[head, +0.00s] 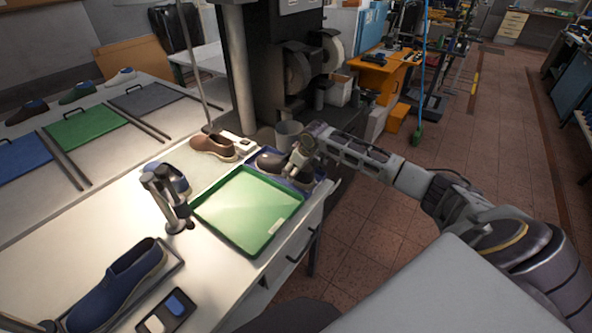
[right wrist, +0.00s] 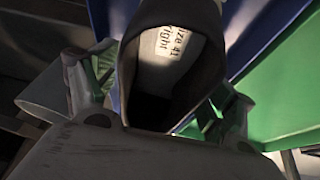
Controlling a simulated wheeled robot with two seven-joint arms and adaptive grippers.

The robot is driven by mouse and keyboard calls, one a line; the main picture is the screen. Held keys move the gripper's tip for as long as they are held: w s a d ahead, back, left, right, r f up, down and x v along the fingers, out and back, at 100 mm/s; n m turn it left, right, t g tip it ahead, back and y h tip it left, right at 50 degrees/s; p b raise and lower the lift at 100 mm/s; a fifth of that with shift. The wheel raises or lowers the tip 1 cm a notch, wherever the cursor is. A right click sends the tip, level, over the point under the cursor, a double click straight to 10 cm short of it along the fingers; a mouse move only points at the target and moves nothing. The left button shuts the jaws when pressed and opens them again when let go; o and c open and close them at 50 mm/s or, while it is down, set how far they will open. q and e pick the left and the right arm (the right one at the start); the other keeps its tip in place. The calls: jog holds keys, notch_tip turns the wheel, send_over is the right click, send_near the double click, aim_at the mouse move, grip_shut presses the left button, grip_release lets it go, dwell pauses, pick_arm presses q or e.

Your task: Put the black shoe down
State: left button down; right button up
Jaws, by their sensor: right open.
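The black shoe (head: 268,161) sits at the blue tray (head: 251,154), behind the green tray on the bench. My right gripper (head: 299,164) is at the shoe, partly hiding it. In the right wrist view the dark shoe (right wrist: 190,35) shows its opening, with a pale insole reading size 41 right. The open fingers of my right gripper (right wrist: 160,98) stand on either side of the shoe's heel end. I cannot tell whether they touch it. The sole's contact with the tray is hidden. My left gripper is not in view.
An empty green tray (head: 247,208) lies in front. A brown shoe (head: 213,146) stands to the left and a grey cup (head: 289,135) behind. A grey metal stand (head: 166,196) rises from the bench. A blue shoe (head: 118,285) lies at the front left.

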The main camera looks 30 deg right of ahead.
jog(key=v, duration=1.1)
jog(key=shift+r, duration=0.35)
